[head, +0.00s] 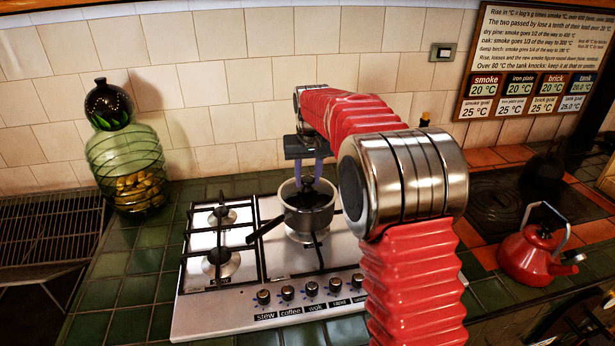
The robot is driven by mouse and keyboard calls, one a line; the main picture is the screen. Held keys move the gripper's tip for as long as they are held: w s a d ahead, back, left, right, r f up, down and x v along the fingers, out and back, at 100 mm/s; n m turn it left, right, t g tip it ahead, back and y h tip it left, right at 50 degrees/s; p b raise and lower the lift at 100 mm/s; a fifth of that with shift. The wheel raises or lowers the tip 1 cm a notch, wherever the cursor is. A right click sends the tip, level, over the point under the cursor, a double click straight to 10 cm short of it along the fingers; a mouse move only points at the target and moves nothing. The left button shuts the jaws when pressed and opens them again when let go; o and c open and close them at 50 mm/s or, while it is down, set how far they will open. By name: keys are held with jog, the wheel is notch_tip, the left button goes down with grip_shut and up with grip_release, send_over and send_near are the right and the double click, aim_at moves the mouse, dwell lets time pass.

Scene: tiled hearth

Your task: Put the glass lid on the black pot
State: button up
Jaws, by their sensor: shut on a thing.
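The black pot (308,218) stands on a burner of the steel hob, its long handle pointing left and down. My gripper (308,182) points straight down over the pot's mouth. Its two purple fingers are shut on a small dark knob, which appears to belong to the glass lid (309,198). The clear lid is hard to make out against the dark inside of the pot. I cannot tell whether it rests on the rim or hangs just above it.
The hob (240,310) has free burners on the left and knobs along its front. A green glass jar (125,165) stands at the left, with a dark round object (108,103) on top. A red kettle (530,255) stands at the right. Green tiles left of the hob are clear.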

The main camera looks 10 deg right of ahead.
dwell(0.4)
jog(key=o, duration=1.2)
jog(key=shift+r, duration=0.1)
jog(key=v, duration=1.3)
jog(key=shift+r, duration=0.25)
jog(key=shift+s, duration=0.1)
